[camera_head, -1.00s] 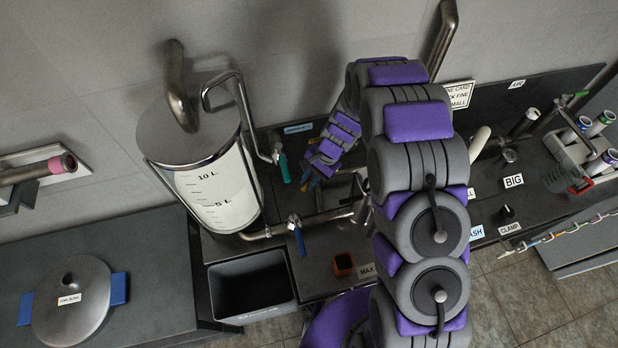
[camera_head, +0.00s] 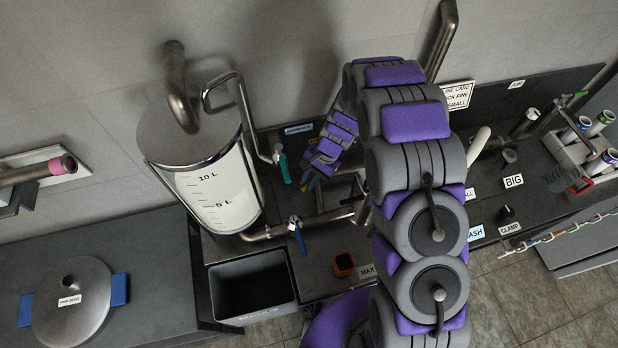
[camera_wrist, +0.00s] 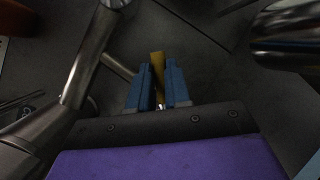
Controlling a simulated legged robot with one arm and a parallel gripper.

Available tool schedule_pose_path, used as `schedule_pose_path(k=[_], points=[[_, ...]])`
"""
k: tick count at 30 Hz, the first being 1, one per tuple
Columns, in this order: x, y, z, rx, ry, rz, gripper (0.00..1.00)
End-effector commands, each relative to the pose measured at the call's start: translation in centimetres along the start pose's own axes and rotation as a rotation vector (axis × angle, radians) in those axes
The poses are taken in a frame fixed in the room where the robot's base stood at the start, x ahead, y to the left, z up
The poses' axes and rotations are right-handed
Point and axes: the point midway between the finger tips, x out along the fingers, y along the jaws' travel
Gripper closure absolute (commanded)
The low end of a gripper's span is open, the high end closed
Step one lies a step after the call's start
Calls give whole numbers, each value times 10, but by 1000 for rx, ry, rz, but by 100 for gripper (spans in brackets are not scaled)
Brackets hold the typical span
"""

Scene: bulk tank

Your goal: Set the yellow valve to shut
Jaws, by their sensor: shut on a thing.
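The yellow valve handle (camera_wrist: 158,68) shows in the wrist view as a narrow yellow bar between the two blue fingers of my gripper (camera_wrist: 159,84). The fingers are shut on it, and its far end sticks out a little past them. In the head view my gripper (camera_head: 312,180) is small, behind the tank's right side and left of my arm. The yellow handle is too small and covered to make out clearly there. The valve body is mostly hidden by my gripper.
A tank with litre marks (camera_head: 215,190) stands left of my gripper. A teal-handled valve (camera_head: 284,168) and a blue-handled valve (camera_head: 298,236) are close by on the pipes. A grey bin (camera_head: 250,285) stands below. Metal pipes (camera_wrist: 90,60) flank my gripper in the wrist view.

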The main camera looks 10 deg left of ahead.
Motion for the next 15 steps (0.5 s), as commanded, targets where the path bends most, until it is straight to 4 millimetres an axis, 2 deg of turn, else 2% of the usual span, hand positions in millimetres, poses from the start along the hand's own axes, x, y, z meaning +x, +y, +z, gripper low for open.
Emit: schedule_pose_path(k=[15], points=[[-6, 28, -4, -390, -90, 166, 100]])
